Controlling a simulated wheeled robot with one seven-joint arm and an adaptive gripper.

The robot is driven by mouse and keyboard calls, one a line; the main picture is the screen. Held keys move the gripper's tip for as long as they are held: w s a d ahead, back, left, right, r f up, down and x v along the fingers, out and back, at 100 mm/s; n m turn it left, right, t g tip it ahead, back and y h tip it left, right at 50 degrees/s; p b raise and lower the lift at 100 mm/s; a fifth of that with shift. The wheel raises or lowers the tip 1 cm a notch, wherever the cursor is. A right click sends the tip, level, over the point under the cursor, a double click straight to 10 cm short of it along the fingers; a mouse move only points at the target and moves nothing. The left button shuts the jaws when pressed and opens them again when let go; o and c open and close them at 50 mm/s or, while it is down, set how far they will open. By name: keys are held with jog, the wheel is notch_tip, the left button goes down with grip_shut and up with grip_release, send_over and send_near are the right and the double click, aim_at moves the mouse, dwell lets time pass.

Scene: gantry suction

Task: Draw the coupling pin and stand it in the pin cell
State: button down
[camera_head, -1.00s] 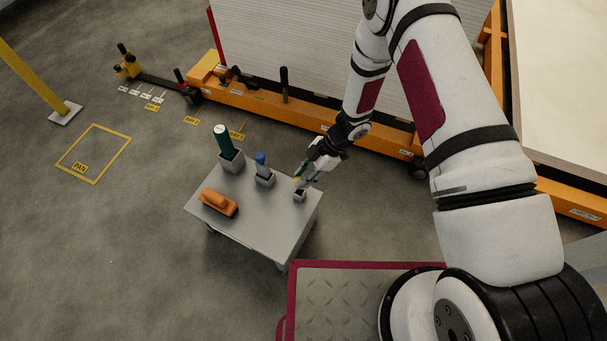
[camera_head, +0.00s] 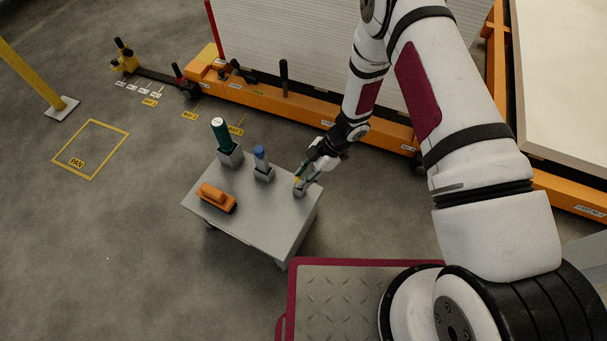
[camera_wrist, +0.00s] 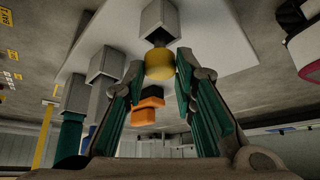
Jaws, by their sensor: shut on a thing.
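The coupling pin (camera_wrist: 160,64) shows a yellow head in the wrist view, with a dark shaft behind it. My gripper (camera_wrist: 161,76) is shut on the yellow head, one finger on each side. The grey square pin cell (camera_wrist: 160,17) lies straight beyond the pin, and the shaft meets its dark mouth. How deep the shaft sits is hidden by the head. In the head view my gripper (camera_head: 303,172) is above the pin cell (camera_head: 299,191) at the right side of the grey cart top (camera_head: 262,218). The pin looks upright there.
On the cart stand a green cylinder in a grey holder (camera_head: 229,155) and a blue-topped one in another (camera_head: 263,172). An orange block (camera_head: 216,197) lies at the front left. An orange gantry beam (camera_head: 300,109) runs behind the cart. The cart's front middle is clear.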

jog(key=shift+f+b, duration=0.3)
jog(key=shift+f, duration=0.25)
jog(key=c, duration=1.2)
grip_release()
jog(key=v, duration=1.2)
